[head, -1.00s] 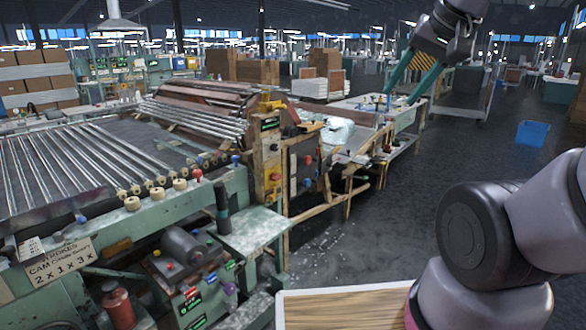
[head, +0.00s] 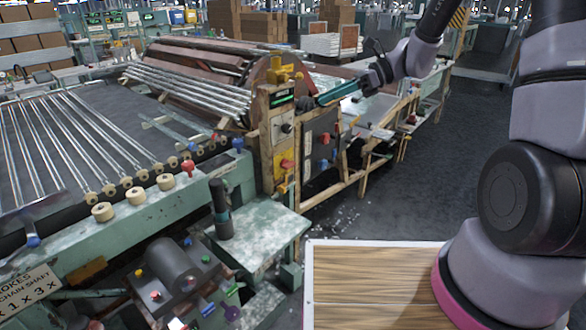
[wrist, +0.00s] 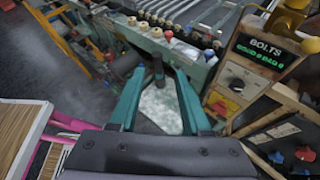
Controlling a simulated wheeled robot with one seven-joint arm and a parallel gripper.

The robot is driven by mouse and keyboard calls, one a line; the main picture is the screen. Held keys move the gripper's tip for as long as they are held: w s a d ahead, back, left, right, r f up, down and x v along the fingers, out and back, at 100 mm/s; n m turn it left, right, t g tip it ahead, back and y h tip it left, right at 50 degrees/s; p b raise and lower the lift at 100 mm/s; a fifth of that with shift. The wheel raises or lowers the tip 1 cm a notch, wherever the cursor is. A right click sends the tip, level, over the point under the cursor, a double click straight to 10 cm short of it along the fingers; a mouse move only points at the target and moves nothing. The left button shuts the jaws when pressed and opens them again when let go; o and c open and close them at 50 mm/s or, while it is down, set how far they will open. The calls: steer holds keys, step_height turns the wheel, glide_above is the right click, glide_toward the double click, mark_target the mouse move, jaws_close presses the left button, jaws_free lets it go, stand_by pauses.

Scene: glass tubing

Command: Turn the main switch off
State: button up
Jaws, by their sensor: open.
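A wooden control post (head: 279,150) stands at the end of the roller machine. It carries a green-lit display marked BOLTS (wrist: 262,50), a pale plate with a dark rotary knob (head: 286,128), and below it a red knob on a yellow plate (head: 287,164). In the wrist view the dark knob (wrist: 237,84) and the red knob (wrist: 219,107) sit to the right of my gripper. No label naming the main switch is readable. My gripper (wrist: 157,72) has its teal fingers spread with nothing between them. In the head view my gripper (head: 316,99) is close by the post's upper right side.
A grey cabinet (head: 322,143) with red and blue knobs stands right of the post. A dark upright handle (head: 220,208) rises from the pale green ledge (head: 258,238). Glass tubes lie on the rollers to the left. The floor (head: 450,150) at right is clear.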

mark_target(288, 164)
steer(key=w+a+f+m+t+y, duration=0.25)
steer(key=w+f+m, duration=0.25)
steer(key=f+m, duration=0.25)
steer(key=w+a+f+m+t+y, duration=0.1)
steer(key=w+f+m+t+y, duration=0.2)
steer(key=f+m, duration=0.45)
steer(key=w+d+f+m+t+h, duration=0.1)
steer(key=w+f+m+t+h, duration=0.15)
steer(key=f+m, duration=0.45)
steer(key=w+f+m+t+h, duration=0.1)
steer(key=f+m+t+h, duration=0.2)
steer(key=f, duration=0.8)
steer(key=w+a+t+y, duration=0.1)
steer(key=w+a, duration=0.5)
steer(key=a, duration=0.1)
steer(key=shift+w+a, duration=0.2)
steer(key=shift+a, duration=0.15)
steer(key=shift+f, duration=0.1)
jaws_close()
